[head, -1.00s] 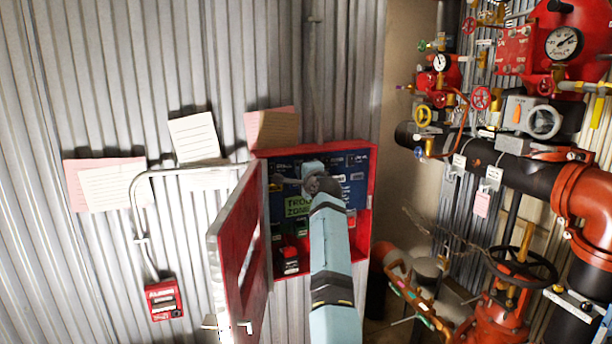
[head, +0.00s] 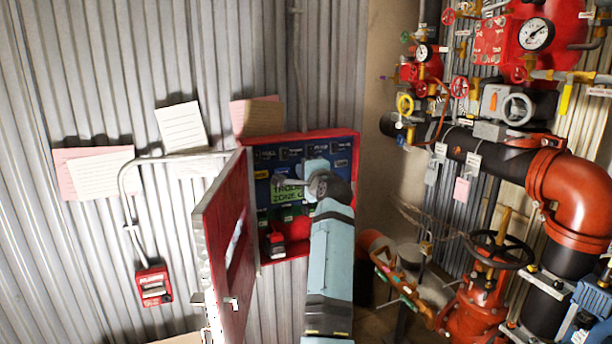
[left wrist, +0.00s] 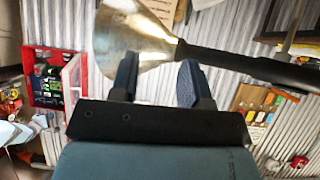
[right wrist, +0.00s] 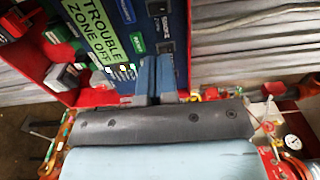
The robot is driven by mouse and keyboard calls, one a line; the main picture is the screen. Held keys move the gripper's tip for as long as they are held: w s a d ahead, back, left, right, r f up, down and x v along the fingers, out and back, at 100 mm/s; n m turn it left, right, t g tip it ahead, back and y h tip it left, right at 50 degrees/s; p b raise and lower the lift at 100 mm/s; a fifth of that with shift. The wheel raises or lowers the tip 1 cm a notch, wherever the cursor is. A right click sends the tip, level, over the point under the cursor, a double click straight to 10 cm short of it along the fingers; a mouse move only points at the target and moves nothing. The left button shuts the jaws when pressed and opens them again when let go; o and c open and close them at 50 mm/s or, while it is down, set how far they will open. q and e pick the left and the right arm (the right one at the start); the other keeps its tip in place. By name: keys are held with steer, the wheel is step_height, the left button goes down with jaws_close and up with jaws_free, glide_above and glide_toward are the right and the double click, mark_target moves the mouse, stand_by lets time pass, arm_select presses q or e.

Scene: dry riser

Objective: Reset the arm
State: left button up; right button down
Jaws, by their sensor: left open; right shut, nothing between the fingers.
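A red alarm panel box (head: 355,172) hangs on the corrugated wall with its red door (head: 217,235) swung open to the left. Its dark blue face carries a green display (head: 287,192) that reads trouble, zone, off in the right wrist view (right wrist: 97,28). My right gripper (right wrist: 157,72) is shut and empty, with its fingertips close in front of the panel face; I cannot tell whether they touch it. In the head view my right arm covers part of the panel. My left gripper (left wrist: 157,80) is open, seen only in the left wrist view.
A brass horn (left wrist: 135,40) on a dark rod (left wrist: 245,65) lies just beyond my left fingers. Red and black riser pipes (head: 575,195), with a handwheel (head: 497,250), fill the right side. A red pull station (head: 153,287) and paper notes (head: 182,127) are on the wall at left.

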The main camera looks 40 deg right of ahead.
steer(key=shift+s+a, duration=0.1)
steer(key=shift+s, duration=0.25)
stand_by(0.3)
steer(key=s+a+f+n+g+y, duration=0.1)
steer(key=s+a+f+n, duration=0.35)
steer(key=f, duration=0.55)
steer(key=s+a+f+n+g+y+p, duration=0.1)
steer(key=s+a+f+n, duration=0.35)
steer(key=f, duration=0.55)
steer(key=s+a+f+n+g+y, duration=0.1)
steer(key=s+a+f+n, duration=0.35)
steer(key=f, duration=0.45)
steer(key=s+a+f+n+g+y, duration=0.1)
steer(key=s+a+f+n, duration=0.2)
steer(key=s, duration=0.6)
steer(key=s+a+f+n+g+y, duration=0.1)
steer(key=s+a+f+n, duration=0.2)
steer(key=s+a+f, duration=0.3)
steer(key=s+a+f+n+g+y, duration=0.1)
steer(key=s+a+f+n, duration=0.3)
steer(key=s+f, duration=0.4)
steer(key=s+a+y, duration=0.1)
steer(key=s, duration=0.2)
steer(key=shift+s+a+g+p, duration=0.15)
steer(key=shift+s+g+p, duration=0.15)
steer(key=shift+p, duration=0.05)
